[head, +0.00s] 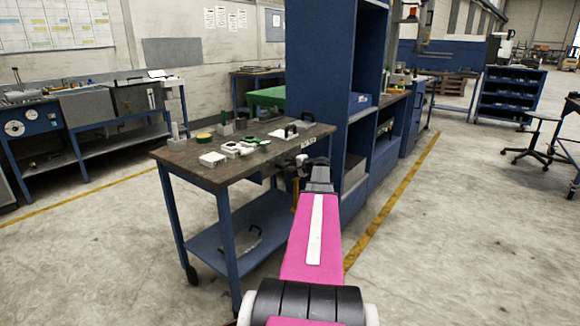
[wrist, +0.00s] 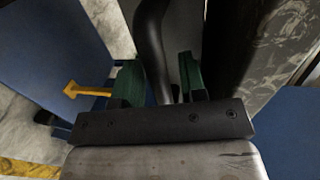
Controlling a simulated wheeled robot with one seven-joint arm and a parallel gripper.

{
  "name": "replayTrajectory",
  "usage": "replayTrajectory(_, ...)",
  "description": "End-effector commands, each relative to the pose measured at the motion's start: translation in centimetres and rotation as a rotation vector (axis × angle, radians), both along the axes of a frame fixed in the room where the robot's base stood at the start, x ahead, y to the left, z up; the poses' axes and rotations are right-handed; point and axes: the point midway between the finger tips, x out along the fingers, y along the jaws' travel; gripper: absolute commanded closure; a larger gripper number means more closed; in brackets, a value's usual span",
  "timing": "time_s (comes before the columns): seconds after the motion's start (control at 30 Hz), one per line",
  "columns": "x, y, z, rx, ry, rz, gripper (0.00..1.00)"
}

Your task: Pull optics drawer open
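The optics drawer is not clearly visible. My gripper (head: 318,165) is at the near right end of the wood-topped bench (head: 215,178), just below the top's edge, and hides what is there. In the wrist view my gripper (wrist: 162,85) has its two green-padded fingers apart. A dark curved bar (wrist: 152,35), which looks like a handle, runs down between them, closer to the left finger. Grey surface shows between the bar and the right finger, so I see no firm grip on it. A pale label (head: 308,143) is on the bench edge above my gripper.
White and green parts (head: 240,148) lie on the bench top. A tall blue cabinet (head: 325,75) stands close behind and right of my gripper. A yellow bracket (wrist: 85,90) shows left of the fingers in the wrist view. The floor (head: 450,250) at the right is clear.

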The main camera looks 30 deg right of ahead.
Motion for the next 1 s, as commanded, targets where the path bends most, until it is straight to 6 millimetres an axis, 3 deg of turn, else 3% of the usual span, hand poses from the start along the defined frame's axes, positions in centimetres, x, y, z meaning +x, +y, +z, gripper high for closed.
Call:
replayTrajectory(0.03, 0.0, 0.0, 0.0, 0.0, 0.0, 0.0, 0.79)
replayTrajectory(0.1, 0.0, 0.0, 0.0, 0.0, 0.0, 0.0, 1.0)
replayTrajectory(0.33, -0.3, -0.1, 0.0, 0.0, 0.0, 0.0, 1.0)
replayTrajectory(0.47, -1.5, -0.6, 0.0, -0.001, 0.001, -0.002, 1.0)
replayTrajectory(0.67, -5.8, -2.2, 0.0, -0.001, 0.001, -0.003, 1.0)
replayTrajectory(1.0, -14.9, -6.1, 0.0, -0.001, 0.0, -0.004, 1.0)
